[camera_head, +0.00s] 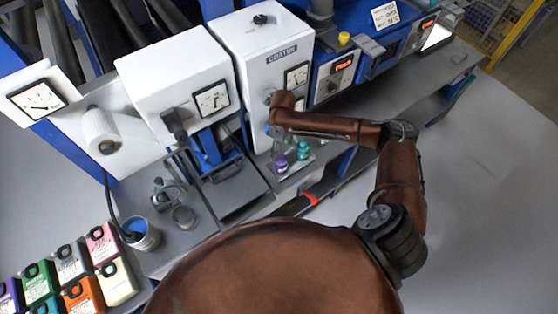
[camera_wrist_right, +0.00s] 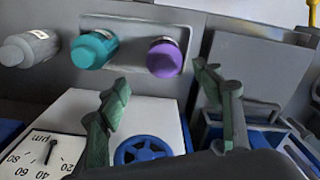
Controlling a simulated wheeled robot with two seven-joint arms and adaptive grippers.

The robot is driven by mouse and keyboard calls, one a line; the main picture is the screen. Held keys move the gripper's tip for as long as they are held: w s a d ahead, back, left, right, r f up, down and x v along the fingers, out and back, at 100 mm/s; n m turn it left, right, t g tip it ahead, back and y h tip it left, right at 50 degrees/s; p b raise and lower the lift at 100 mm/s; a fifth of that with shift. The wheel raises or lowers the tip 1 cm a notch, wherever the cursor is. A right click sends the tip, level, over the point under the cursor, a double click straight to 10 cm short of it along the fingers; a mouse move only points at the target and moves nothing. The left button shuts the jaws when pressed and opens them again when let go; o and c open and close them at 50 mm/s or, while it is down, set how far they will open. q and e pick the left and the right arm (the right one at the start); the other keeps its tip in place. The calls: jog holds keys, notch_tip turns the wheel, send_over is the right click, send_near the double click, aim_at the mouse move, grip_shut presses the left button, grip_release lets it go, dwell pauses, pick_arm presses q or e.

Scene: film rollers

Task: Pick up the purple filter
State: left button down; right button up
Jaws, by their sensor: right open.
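The purple filter (camera_head: 281,165) stands on a small grey holder on the machine's bench, beside a teal filter (camera_head: 303,150). In the right wrist view the purple filter (camera_wrist_right: 165,58) lies beyond the fingertips, roughly between the two fingers, and the fingers do not touch it. My right gripper (camera_wrist_right: 161,76) is open and empty; in the head view it is small and partly hidden under my wrist, close to the filters. The teal filter (camera_wrist_right: 94,49) is left of the purple one in the wrist view. My left gripper is not in view.
A grey bottle-like filter (camera_wrist_right: 30,48) lies beyond the teal one. The white coater machine (camera_head: 262,45) stands close behind the holder. A blue handwheel (camera_wrist_right: 142,150) and a dial gauge (camera_wrist_right: 42,157) are near the fingers. Coloured canisters (camera_head: 102,243) stand at lower left.

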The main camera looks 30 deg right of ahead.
aim_at(281, 156)
jog(key=f, duration=0.3)
jog(key=shift+s+a+p, duration=0.15)
jog(key=shift+a+p, duration=0.2)
notch_tip(281, 156, down, 2)
jog(key=shift+f, duration=0.5)
jog(key=c, duration=1.4)
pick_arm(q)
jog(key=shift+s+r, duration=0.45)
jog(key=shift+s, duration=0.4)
pick_arm(e)
jog(key=shift+c, duration=1)
